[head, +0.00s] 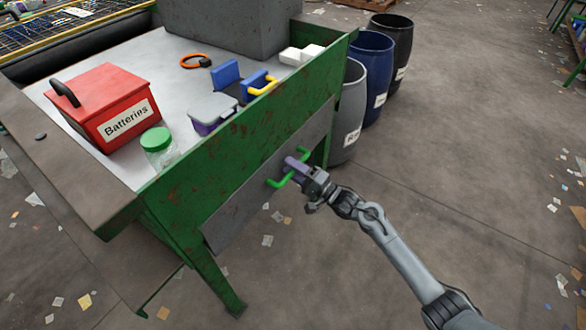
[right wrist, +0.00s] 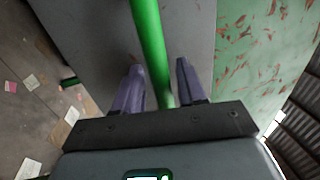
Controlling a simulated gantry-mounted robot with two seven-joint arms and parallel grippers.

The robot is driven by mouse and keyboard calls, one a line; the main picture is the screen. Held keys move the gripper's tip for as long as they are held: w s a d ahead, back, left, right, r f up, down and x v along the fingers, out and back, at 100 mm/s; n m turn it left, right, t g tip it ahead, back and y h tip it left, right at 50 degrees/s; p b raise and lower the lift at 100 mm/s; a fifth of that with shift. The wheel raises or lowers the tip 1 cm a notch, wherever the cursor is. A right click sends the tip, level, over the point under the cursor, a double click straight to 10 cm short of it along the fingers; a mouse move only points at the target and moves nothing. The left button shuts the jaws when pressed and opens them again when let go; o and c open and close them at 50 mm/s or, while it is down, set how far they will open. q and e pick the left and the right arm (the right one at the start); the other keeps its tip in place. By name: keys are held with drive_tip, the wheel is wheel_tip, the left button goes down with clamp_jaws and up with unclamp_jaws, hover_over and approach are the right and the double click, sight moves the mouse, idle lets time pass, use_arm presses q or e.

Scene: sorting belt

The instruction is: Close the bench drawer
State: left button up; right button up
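The bench drawer has a flat grey front (head: 245,193) on the green side of the bench, with a green bar handle (head: 283,182). I cannot tell exactly how far the front stands out from the frame. My right gripper (head: 297,166) is at the handle. In the right wrist view, the purple fingers of my right gripper (right wrist: 160,88) stand on both sides of the green handle (right wrist: 148,40), with gaps showing beside the bar, so it is open around it. The grey drawer front (right wrist: 85,25) lies just beyond the fingertips. My left gripper is not in view.
On the green bench (head: 190,175) stand a red Batteries box (head: 100,95), a green-lidded jar (head: 158,147), a grey-lidded container (head: 212,110) and blue and yellow items. Several barrels, including a grey one (head: 348,110), stand beyond the bench. Open floor lies to the right.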

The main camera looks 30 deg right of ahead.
drive_tip(key=shift+s, duration=0.15)
drive_tip(key=shift+s+d+p, duration=0.3)
drive_tip(key=shift+s+p, duration=0.15)
drive_tip(key=p+v, duration=0.3)
drive_tip(key=v, duration=0.6)
drive_tip(key=shift+s+f+p, duration=0.15)
drive_tip(key=shift+s+p, duration=0.15)
drive_tip(key=shift+p, duration=0.05)
